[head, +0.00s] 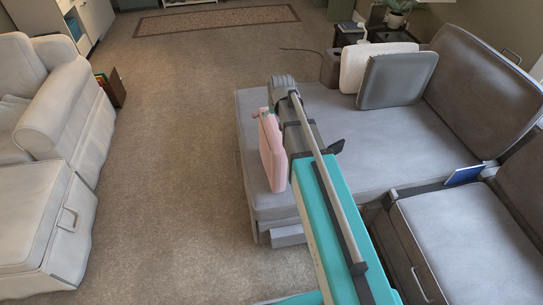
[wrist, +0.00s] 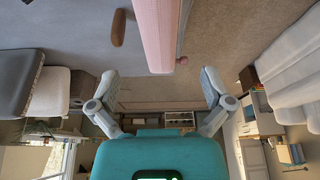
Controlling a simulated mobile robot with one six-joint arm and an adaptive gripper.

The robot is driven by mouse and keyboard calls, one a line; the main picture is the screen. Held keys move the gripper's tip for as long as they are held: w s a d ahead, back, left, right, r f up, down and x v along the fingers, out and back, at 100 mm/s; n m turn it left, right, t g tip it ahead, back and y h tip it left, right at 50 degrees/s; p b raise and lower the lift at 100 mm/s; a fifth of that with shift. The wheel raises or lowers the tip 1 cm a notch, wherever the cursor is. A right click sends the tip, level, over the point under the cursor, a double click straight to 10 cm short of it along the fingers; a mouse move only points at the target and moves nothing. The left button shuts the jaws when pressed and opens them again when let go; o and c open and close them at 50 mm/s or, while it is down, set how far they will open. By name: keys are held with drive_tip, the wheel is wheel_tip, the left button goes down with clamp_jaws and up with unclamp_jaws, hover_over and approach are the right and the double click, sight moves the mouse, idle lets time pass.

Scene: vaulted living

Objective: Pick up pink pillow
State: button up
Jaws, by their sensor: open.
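The pink pillow (head: 272,155) stands upright on edge at the left edge of the grey sofa seat in the head view, partly covered by my arm. In the wrist view the pink pillow (wrist: 154,35) enters from the top, seen edge-on. My gripper (wrist: 160,82) is open and empty, with its two fingers wide apart. The pillow's lower end in that view lies just beyond the gap between the fingertips; I see no contact. In the head view my arm hides most of the gripper.
The grey sofa (head: 350,145) holds a white cushion (head: 368,62) and a grey cushion (head: 397,80). A blue book (head: 464,175) rests by the right section. A brown oblong object (wrist: 119,28) shows in the wrist view. Carpet (head: 180,130) is open toward the white armchair (head: 75,105).

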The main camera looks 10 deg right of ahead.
sight(272, 127)
drive_tip(key=w, duration=0.2)
drive_tip(key=shift+w+f+t, duration=0.2)
drive_tip(key=shift+w+t, duration=0.1)
drive_tip(key=shift+w, duration=0.05)
drive_tip(key=shift+f, duration=0.1)
drive_tip(key=b+x, duration=0.8)
drive_tip(key=shift+f, duration=0.2)
idle(0.3)
drive_tip(key=shift+f, duration=0.15)
drive_tip(key=b+x, duration=0.3)
drive_tip(key=shift+s+d+f, duration=0.1)
drive_tip(key=shift+s+d, duration=0.05)
drive_tip(key=shift+s, duration=0.15)
drive_tip(key=shift+b+x, duration=1.05)
drive_tip(key=shift+b, duration=0.05)
